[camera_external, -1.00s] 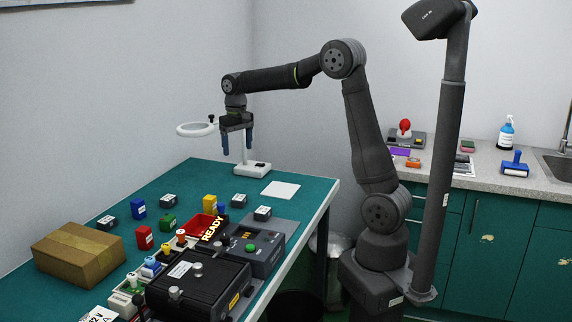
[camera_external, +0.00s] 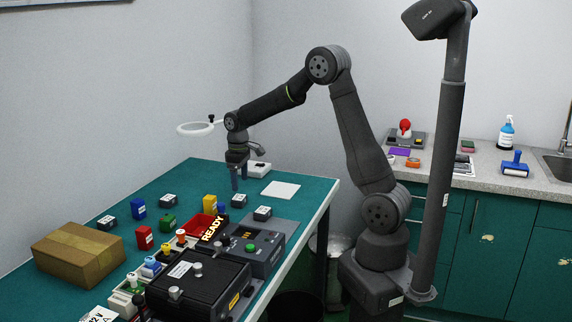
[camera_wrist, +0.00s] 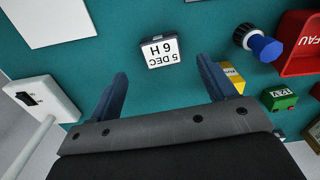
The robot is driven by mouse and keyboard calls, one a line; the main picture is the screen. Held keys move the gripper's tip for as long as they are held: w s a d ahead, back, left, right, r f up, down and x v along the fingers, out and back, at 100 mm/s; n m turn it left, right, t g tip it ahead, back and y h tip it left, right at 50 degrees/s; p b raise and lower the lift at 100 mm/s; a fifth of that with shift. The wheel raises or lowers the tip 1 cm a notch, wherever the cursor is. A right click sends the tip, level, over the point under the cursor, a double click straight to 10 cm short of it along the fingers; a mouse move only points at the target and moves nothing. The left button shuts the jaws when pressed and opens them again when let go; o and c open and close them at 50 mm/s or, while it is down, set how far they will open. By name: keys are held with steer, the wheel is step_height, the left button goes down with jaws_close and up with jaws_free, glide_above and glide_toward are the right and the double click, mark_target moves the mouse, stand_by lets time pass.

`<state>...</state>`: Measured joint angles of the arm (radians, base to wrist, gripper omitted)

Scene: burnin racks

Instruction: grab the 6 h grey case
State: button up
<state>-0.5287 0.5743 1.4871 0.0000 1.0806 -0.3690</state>
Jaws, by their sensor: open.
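The 6 h grey case (camera_wrist: 158,47) is a small dark block with a white label reading "5 DEC 6 H". In the wrist view it lies on the green bench just beyond my fingertips, slightly turned. It appears to be the grey case (camera_external: 240,200) below my gripper in the external view. My gripper (camera_external: 239,184) is open and empty, pointing down above the bench. In the wrist view my gripper's blue fingers (camera_wrist: 161,69) are spread to either side, apart from the case. The right finger partly hides a yellow block (camera_wrist: 232,78).
A white card (camera_external: 281,190) and a white stand base (camera_external: 258,169) lie nearby. Another grey case (camera_external: 262,213) stands close by.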

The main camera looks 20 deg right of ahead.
mark_target(237, 198)
steer(key=f, duration=0.7)
steer(key=shift+w+a+f, duration=0.15)
steer(key=shift+a+f, duration=0.05)
steer(key=shift+a, duration=0.1)
steer(key=shift+c, duration=0.3)
steer(key=c, duration=1)
